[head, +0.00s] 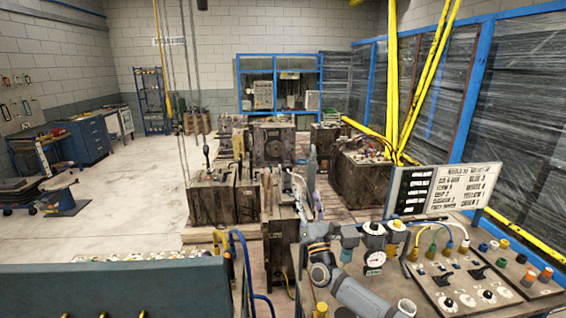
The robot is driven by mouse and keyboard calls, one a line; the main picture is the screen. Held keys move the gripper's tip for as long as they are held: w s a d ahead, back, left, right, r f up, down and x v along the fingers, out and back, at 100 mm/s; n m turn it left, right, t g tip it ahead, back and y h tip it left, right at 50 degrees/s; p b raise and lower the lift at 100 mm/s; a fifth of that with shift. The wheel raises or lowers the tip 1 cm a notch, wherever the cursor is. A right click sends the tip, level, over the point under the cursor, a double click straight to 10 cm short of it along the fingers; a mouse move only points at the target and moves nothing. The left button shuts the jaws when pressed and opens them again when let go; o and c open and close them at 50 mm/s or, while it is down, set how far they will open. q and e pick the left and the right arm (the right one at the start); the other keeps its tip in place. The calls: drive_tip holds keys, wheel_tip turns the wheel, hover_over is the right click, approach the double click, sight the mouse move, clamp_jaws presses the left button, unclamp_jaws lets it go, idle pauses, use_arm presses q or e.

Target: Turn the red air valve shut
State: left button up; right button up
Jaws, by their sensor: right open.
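I cannot make out a red air valve for certain. My left gripper is not in view.
A control panel (455,283) with levers and hoses fills the lower right, with orange knobs (529,278) at its right. A lettered board (437,190) stands behind it. Heavy mould blocks (212,202) crowd the middle. A dark cabinet (120,290) blocks the lower left. Open floor (130,205) lies left.

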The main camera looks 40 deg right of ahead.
drive_tip(key=w+a+r+m+g+h, duration=0.2)
drive_tip(key=w+r+h, duration=0.3)
drive_tip(key=w+r, duration=0.4)
drive_tip(key=shift+w+a+r+m, duration=0.2)
drive_tip(key=shift+r+m, duration=0.3)
drive_tip(key=shift+r, duration=0.2)
